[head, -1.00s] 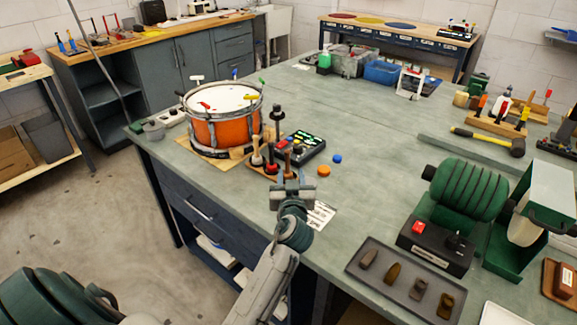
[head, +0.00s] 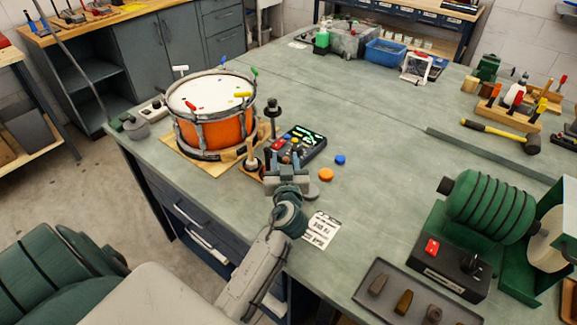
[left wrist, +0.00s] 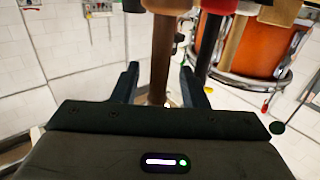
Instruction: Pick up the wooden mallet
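Several upright tools with handles stand in a small wooden rack (head: 247,172) in front of the drum, one of them with a pale wooden handle (head: 250,145). My left gripper (head: 287,172) is at the right end of this rack and hides part of it. In the left wrist view its two fingers are apart, with a brown wooden handle (left wrist: 162,55) in line with the gap between them. I cannot tell whether they touch it. My right gripper is not in view.
A yellow-handled black mallet (head: 500,135) lies far right. The bench middle is clear.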

